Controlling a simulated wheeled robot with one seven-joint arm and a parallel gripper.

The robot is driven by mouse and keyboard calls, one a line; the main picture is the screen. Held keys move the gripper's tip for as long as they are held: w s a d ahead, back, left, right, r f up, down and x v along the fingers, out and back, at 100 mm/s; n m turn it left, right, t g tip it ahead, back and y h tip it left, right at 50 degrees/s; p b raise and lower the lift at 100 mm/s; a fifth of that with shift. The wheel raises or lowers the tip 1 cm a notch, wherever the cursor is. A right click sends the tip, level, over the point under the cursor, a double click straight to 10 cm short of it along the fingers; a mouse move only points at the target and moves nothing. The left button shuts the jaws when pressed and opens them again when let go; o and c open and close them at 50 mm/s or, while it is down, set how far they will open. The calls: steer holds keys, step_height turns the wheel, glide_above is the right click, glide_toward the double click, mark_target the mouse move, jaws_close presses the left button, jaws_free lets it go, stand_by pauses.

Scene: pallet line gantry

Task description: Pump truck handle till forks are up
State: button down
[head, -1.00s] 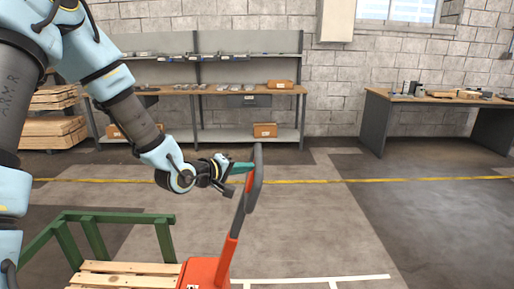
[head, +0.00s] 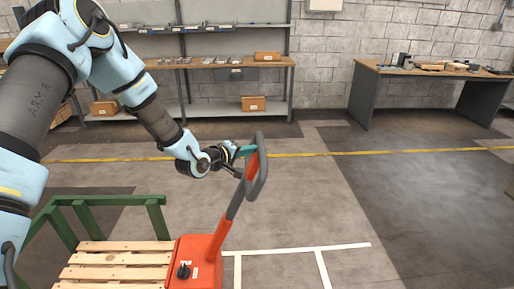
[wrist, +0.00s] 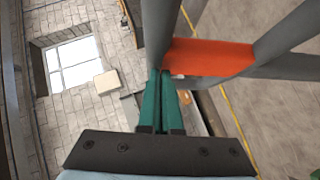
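The truck handle is a grey loop (head: 263,178) on an orange and grey shaft (head: 231,207), leaning to the right above the orange truck body (head: 199,262). My gripper (head: 245,151) is at the top left of the loop. In the wrist view, the teal fingers (wrist: 164,98) are close together with a narrow gap and meet a grey bar of the handle (wrist: 172,28). They look shut on it, though the contact itself is partly hidden. The orange part of the handle (wrist: 210,58) lies just beyond. The forks are hidden under the wooden pallet (head: 115,258).
A green frame (head: 110,201) stands behind the pallet at the left. White lines (head: 300,249) mark the floor right of the truck. A shelf bench (head: 215,64) and a desk (head: 430,72) stand along the back wall. The floor to the right is clear.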

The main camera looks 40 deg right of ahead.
steer(key=shift+s+d+f+p, duration=0.4)
steer(key=shift+s+d+f, duration=0.15)
steer(key=shift+s+d, duration=0.35)
steer(key=shift+f, duration=0.1)
steer(key=s+d+f+b, duration=0.4)
steer(key=s+d+b, duration=0.2)
steer(key=d+b, duration=0.1)
steer(key=shift+s+d+f, duration=0.25)
steer(key=shift+d+f, duration=0.1)
steer(key=shift+d, duration=0.15)
